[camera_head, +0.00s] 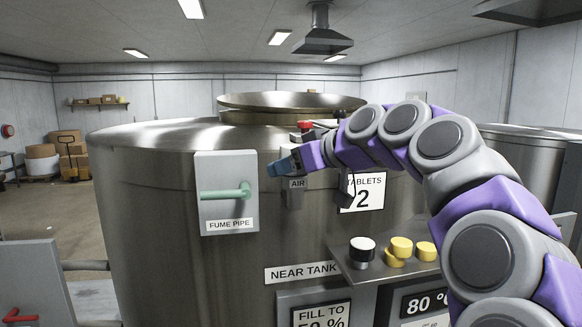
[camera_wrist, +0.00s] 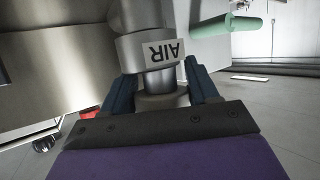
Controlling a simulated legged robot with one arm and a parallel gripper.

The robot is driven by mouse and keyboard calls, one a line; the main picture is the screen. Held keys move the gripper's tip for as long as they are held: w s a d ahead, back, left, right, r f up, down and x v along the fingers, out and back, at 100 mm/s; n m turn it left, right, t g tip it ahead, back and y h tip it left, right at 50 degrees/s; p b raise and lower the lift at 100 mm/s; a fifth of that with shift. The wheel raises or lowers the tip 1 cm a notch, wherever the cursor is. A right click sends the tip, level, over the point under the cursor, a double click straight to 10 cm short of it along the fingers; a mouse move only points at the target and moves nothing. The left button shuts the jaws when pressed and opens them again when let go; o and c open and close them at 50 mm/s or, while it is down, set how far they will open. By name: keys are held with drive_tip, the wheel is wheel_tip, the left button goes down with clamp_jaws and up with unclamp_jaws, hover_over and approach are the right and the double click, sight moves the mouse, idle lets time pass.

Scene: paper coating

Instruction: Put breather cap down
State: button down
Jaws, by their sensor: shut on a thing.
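My gripper (camera_head: 283,166) is at the front wall of the steel tank (camera_head: 145,190), just above the AIR label (camera_head: 297,184). In the wrist view its two blue fingers (camera_wrist: 160,78) are closed around a short grey cylinder (camera_wrist: 162,82), which looks like the breather cap. The grey fitting with the upside-down AIR label (camera_wrist: 163,52) sits right against this cylinder. I cannot tell whether the two are joined or only touching. In the head view the fingers hide most of the cap.
A fume pipe panel with a green handle (camera_head: 226,193) is left of my gripper. A shelf (camera_head: 365,272) to the lower right holds a black-and-white knob-like piece (camera_head: 362,250) and several yellow pieces (camera_head: 400,247). A red handle (camera_head: 305,124) is at the tank top.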

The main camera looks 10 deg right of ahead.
drive_tip(key=c, duration=0.6)
unclamp_jaws()
drive_tip(key=shift+w+f, duration=0.15)
drive_tip(key=shift+f, duration=0.3)
drive_tip(key=shift+o, duration=0.3)
drive_tip(key=shift+w+d, duration=0.1)
drive_tip(key=shift+d+r, duration=0.1)
drive_tip(key=shift+d, duration=0.1)
drive_tip(key=shift+s+d+r, duration=0.2)
drive_tip(key=shift+s+d, duration=0.05)
drive_tip(key=shift+d, duration=0.05)
drive_tip(key=b+v, duration=0.1)
drive_tip(key=v, duration=1)
drive_tip(key=shift+r, duration=0.2)
drive_tip(key=shift+a, duration=0.1)
